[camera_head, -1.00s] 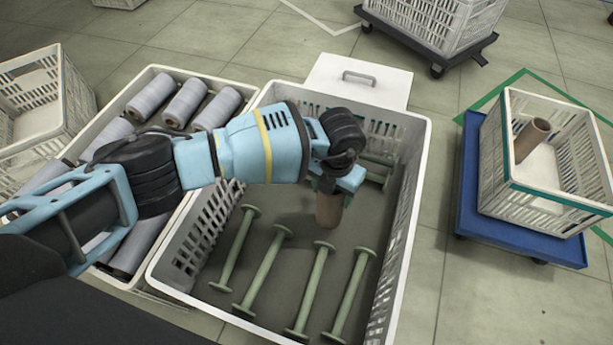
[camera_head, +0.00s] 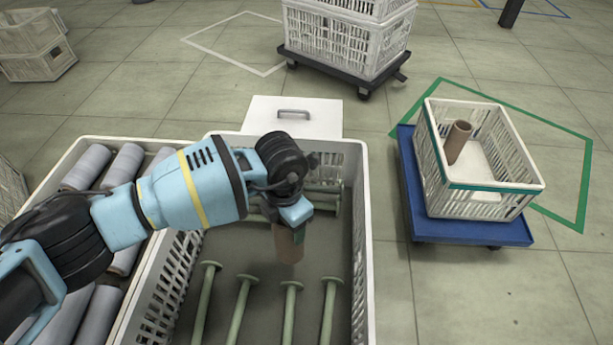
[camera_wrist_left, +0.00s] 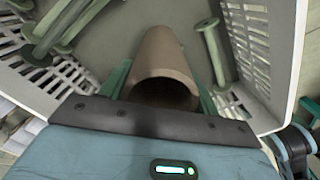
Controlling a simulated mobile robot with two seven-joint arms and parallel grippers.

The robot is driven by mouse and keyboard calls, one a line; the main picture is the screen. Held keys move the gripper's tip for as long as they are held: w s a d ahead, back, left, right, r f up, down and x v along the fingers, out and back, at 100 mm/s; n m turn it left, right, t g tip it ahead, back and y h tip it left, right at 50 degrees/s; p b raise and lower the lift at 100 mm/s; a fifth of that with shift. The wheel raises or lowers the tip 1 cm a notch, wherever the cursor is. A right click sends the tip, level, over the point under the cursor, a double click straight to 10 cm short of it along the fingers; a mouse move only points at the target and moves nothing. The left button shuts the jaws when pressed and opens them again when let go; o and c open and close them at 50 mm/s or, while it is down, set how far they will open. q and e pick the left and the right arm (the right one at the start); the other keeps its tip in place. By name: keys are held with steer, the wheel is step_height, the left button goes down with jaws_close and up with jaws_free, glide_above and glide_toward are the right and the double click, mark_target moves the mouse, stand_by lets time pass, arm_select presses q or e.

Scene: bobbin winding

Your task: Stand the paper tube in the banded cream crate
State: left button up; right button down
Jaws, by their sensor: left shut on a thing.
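A brown paper tube (camera_head: 289,246) is held in my left gripper (camera_head: 297,226), inside the large white crate of green bobbins. In the left wrist view the tube (camera_wrist_left: 163,62) sits between the two green fingers of the left gripper (camera_wrist_left: 160,85), its open end toward the camera. The cream crate with a green band (camera_head: 490,187) stands on a blue dolly at the right, apart from my gripper. Another brown tube (camera_head: 457,142) stands in it, slightly tilted, at its left side.
The large white crate (camera_head: 366,230) holds several green bobbins (camera_head: 243,305), with a handled white lid or panel (camera_head: 294,115) behind it. A crate of grey spools (camera_head: 87,166) is at left. Clear floor lies between.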

arm_select(q)
steer(key=s+a+r+m+p, duration=0.1)
steer(key=s+a+r+m, duration=0.6)
steer(key=m, duration=0.6)
steer(key=s+a+r+m, duration=0.7)
steer(key=a+r+m, duration=0.1)
steer(key=r+m, duration=0.4)
steer(key=shift+s+r+m+p, duration=0.3)
steer(key=shift+m+p, duration=0.1)
steer(key=shift+m, duration=0.4)
